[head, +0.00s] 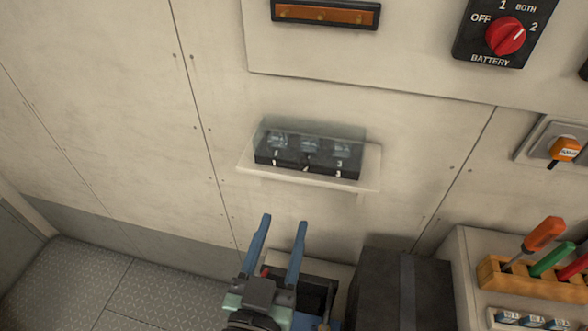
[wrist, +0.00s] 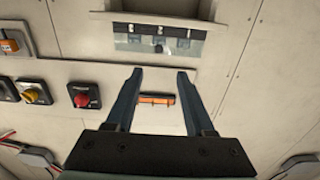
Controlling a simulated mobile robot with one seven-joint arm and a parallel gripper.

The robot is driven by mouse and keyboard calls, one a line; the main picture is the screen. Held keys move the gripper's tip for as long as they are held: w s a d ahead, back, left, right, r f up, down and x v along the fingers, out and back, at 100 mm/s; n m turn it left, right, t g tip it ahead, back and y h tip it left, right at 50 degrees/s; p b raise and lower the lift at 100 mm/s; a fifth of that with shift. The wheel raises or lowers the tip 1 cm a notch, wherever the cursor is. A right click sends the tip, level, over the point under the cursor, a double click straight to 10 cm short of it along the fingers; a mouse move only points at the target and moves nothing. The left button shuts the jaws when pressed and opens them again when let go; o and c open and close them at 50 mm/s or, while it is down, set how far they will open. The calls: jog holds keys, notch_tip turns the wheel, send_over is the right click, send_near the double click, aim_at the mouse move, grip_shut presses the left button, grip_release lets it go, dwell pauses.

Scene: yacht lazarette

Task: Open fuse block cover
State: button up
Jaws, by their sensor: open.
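The fuse block (head: 306,165) is a black base with several fuses, on a small white shelf (head: 368,180) on the wall. A clear cover (head: 312,131) sits over it and looks closed. In the wrist view, which is upside down, the fuse block (wrist: 158,30) is at the top and its cover (wrist: 135,46) shows as a greyish clear band. My gripper (head: 284,222) is open and empty, with blue fingers pointing up, below the shelf in the head view and apart from it. In the wrist view my gripper (wrist: 160,72) shows its fingertips just below the block.
Above the block is a panel with an orange-faced bar (head: 326,13) and a red battery switch (head: 506,36). At lower right are a dark box (head: 400,290) and a wooden rack (head: 530,285) of coloured-handled tools. The wall left of the shelf is clear.

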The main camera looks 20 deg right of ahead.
aim_at(304, 165)
jog(key=p+x, duration=0.5)
jog(key=x, duration=0.6)
jog(key=shift+w+d+r, duration=0.1)
jog(key=shift+w+d, duration=0.05)
jog(key=shift+d, duration=0.15)
jog(key=shift+w+d, duration=0.3)
jog(key=shift+w, duration=0.2)
grip_shut()
dwell(0.5)
